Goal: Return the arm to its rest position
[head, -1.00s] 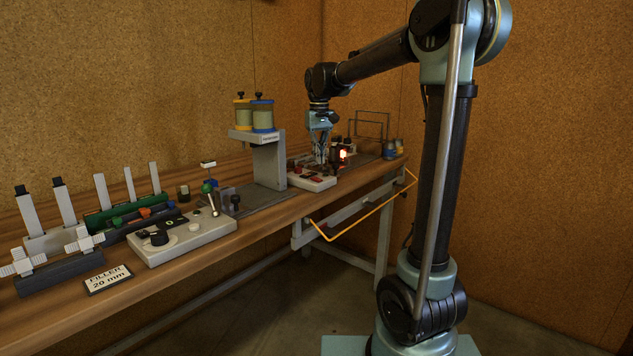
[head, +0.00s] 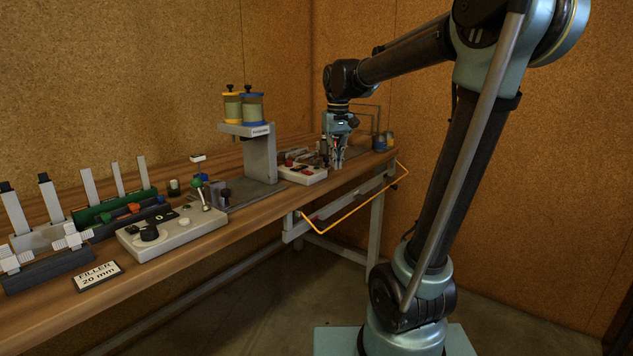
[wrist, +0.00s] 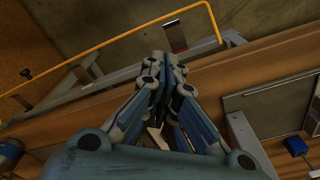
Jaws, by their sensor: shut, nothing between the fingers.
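My gripper (head: 333,164) hangs at the end of my arm over the front edge of the wooden bench, at its far right end in the head view. The wrist view shows its fingers (wrist: 165,60) close together with nothing between them. Below them in that view lie the bench edge (wrist: 215,75), a grey frame rail and the floor. My arm reaches from the right side of the head view and bends down at the wrist.
An orange rail (head: 345,218) runs along the bench front, close below my gripper. A white control box (head: 303,175) stands left of it. A stand with yellow and blue canisters (head: 252,107) rises further left. A control panel (head: 172,232) sits nearer. Floor space right of the bench is clear.

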